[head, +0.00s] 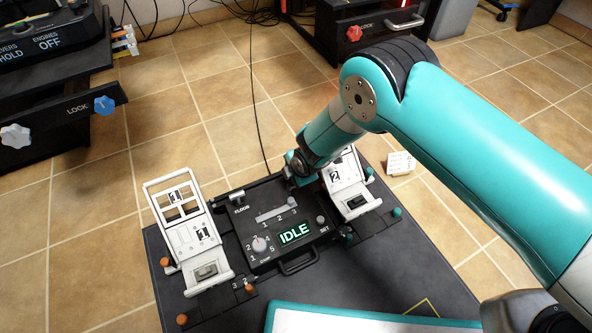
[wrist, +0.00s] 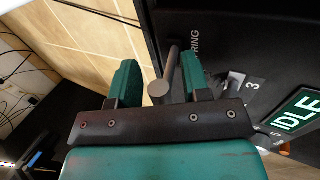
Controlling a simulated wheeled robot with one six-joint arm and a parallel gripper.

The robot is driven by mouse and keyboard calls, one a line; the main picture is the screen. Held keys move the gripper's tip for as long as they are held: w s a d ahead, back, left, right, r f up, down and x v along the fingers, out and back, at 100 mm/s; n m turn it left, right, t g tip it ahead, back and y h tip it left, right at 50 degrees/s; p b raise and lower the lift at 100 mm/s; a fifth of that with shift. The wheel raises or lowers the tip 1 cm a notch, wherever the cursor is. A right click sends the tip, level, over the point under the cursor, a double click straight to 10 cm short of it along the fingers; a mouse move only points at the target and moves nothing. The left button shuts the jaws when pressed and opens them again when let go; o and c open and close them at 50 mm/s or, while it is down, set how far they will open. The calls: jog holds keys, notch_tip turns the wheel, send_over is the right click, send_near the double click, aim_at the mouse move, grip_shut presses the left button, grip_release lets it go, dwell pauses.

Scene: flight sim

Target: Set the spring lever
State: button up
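The spring lever (wrist: 159,90) is a grey metal rod with a round end, beside a partly hidden label ending in "RING" on the black control box (wrist: 215,18). In the wrist view it lies between the two green fingers of my gripper (wrist: 158,72). The fingers are apart, with a visible gap on the lever's left; contact on the right cannot be told. In the head view my gripper (head: 300,167) is at the box's far right corner and hides the lever. The box's display (head: 294,233) reads IDLE.
A white pedal unit marked 1 (head: 203,235) stands left of the box, and one marked 2 (head: 352,192) stands close to my gripper on the right. A slider knob (head: 292,202), a numbered dial (head: 259,244) and a SET knob (head: 320,219) are on the box.

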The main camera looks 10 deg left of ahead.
jog(key=p+v, duration=0.9)
jog(key=v, duration=0.8)
jog(key=shift+s+d+r, duration=0.15)
jog(key=shift+s, duration=0.05)
jog(key=s+d+r+m+g+p, duration=0.1)
jog(key=d+r+m, duration=0.2)
jog(key=r, duration=0.6)
jog(key=s+d+r+m, duration=0.15)
jog(key=r+m, duration=0.25)
jog(key=r, duration=0.5)
jog(key=s+d+r+m+g+p, duration=0.1)
jog(key=d+r+m, duration=0.2)
jog(key=r, duration=0.5)
jog(key=s+d+r+m+g+y+p, duration=0.1)
jog(key=s+d+r+m, duration=0.35)
jog(key=s+r, duration=0.3)
jog(key=s+d+r+m+g, duration=0.1)
jog(key=s+d+r+m, duration=0.2)
jog(key=s+d+r, duration=0.35)
notch_tip(320, 180, up, 38)
jog(key=s+a+p, duration=0.1)
jog(key=s+p, duration=0.1)
jog(key=p, duration=3.6)
jog(key=shift+s+a+r, duration=0.15)
jog(key=shift+s+a, duration=0.15)
jog(key=shift+a, duration=0.05)
